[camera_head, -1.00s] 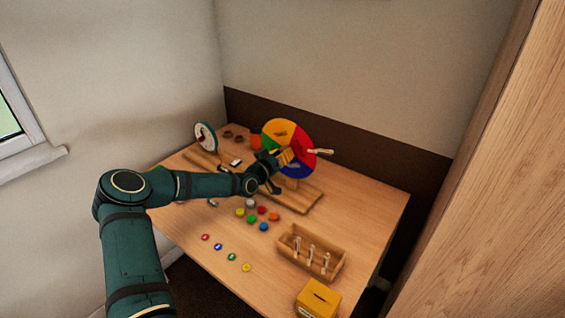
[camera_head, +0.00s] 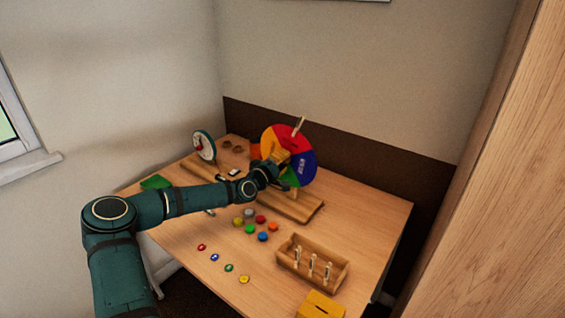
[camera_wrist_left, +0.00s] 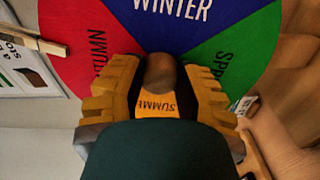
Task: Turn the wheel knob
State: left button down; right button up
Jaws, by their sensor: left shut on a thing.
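The season wheel (camera_head: 299,166) stands upright on a wooden base (camera_head: 296,209) at the back of the table, with yellow, red, blue and green sectors. A wooden peg (camera_head: 299,126) sits at its upper rim. My left gripper (camera_head: 276,165) is in front of the wheel. In the left wrist view the yellow fingers of this gripper (camera_wrist_left: 159,88) are shut on the round brown knob (camera_wrist_left: 160,72) at the wheel's centre. That view shows the wheel's blue WINTER sector (camera_wrist_left: 175,18) opposite the yellow summer sector. My right gripper is not in view.
Several coloured discs (camera_head: 262,236) lie on the table (camera_head: 206,240) in front of the wheel. A wooden tray (camera_head: 336,281) with pegs stands front right, near a yellow slotted box (camera_head: 320,305). A clock-like dial (camera_head: 204,145) stands back left.

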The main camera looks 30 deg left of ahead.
pick_arm(q)
jog(key=shift+r+n, duration=0.15)
jog(key=shift+n, duration=0.85)
jog(key=c, duration=0.5)
grip_release()
jog(key=shift+w, duration=0.1)
jog(key=shift+c, duration=0.2)
jog(key=s, duration=1.2)
jog(key=shift+a, duration=0.45)
